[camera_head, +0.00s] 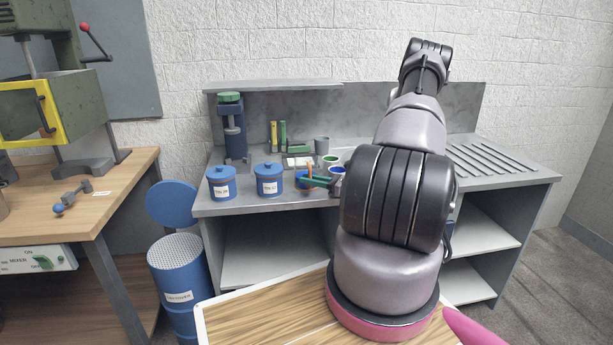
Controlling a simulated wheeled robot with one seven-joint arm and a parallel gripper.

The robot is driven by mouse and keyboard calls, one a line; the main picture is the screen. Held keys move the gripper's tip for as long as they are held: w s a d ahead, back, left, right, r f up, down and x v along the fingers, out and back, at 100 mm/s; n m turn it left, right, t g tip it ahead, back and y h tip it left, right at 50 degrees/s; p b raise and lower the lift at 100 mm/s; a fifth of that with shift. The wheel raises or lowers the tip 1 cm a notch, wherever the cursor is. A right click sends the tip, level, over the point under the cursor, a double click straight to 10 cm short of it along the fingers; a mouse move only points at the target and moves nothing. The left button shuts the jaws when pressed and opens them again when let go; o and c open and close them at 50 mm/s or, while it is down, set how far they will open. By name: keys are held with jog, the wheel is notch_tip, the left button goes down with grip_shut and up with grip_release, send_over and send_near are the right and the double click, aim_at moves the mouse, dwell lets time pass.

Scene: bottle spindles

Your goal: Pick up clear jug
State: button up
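I cannot make out a clear jug in the head view. My arm stands in front of the middle-right part of the grey workbench (285,205) and hides part of its top. My gripper does not show, and the far end of my arm is hidden behind its own links.
Two blue lidded canisters (221,183) (269,180) stand at the bench's front left. A green-topped device (232,125) stands at the back left. Ribbed drainboard (490,160) at right looks clear. A blue bin (180,270) stands left.

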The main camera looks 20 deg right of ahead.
jog(key=shift+x, duration=1.5)
grip_shut()
